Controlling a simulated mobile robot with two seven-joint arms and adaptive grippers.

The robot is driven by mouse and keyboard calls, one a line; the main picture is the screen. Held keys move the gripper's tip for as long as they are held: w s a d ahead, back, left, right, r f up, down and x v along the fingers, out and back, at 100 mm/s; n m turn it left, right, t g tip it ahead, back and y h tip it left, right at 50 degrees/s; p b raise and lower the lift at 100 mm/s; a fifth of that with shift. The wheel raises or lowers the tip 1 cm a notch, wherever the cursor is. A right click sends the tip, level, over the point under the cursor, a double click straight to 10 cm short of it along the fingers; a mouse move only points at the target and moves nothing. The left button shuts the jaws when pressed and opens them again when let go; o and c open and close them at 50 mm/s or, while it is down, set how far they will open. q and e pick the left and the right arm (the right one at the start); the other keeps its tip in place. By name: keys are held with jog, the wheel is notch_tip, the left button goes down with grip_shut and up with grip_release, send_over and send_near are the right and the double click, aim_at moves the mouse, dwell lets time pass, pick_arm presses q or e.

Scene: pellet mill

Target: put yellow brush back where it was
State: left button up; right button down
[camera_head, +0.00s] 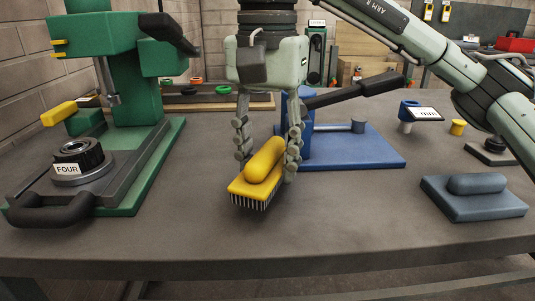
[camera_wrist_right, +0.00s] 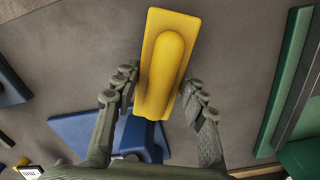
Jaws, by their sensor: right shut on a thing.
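The yellow brush (camera_head: 262,167) has a rounded handle on a flat back, with dark bristles facing down. My right gripper (camera_head: 267,160) points down over it from above, with fingers on both sides. It is shut on the brush. In the right wrist view the yellow brush (camera_wrist_right: 165,60) lies lengthwise between the fingertips of the right gripper (camera_wrist_right: 160,85). The bristles are low over the table; I cannot tell whether they touch it. My left gripper is not in view.
A green press (camera_head: 150,180) with a FOUR-labelled part (camera_head: 78,160) stands left. A blue lever press (camera_head: 370,150) is behind the brush. A grey-blue brush-like block (camera_head: 472,200) lies right. The grey table (camera_head: 330,225) is clear in front and between.

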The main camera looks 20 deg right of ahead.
jog(key=shift+f, duration=0.1)
jog(key=shift+f+b, duration=0.55)
jog(key=shift+f, duration=0.1)
dwell(0.4)
jog(key=shift+f+b, duration=0.5)
jog(key=shift+f, duration=0.1)
jog(key=shift+f, duration=0.1)
dwell(0.3)
jog(key=c, duration=0.8)
grip_release()
jog(key=shift+o, duration=0.4)
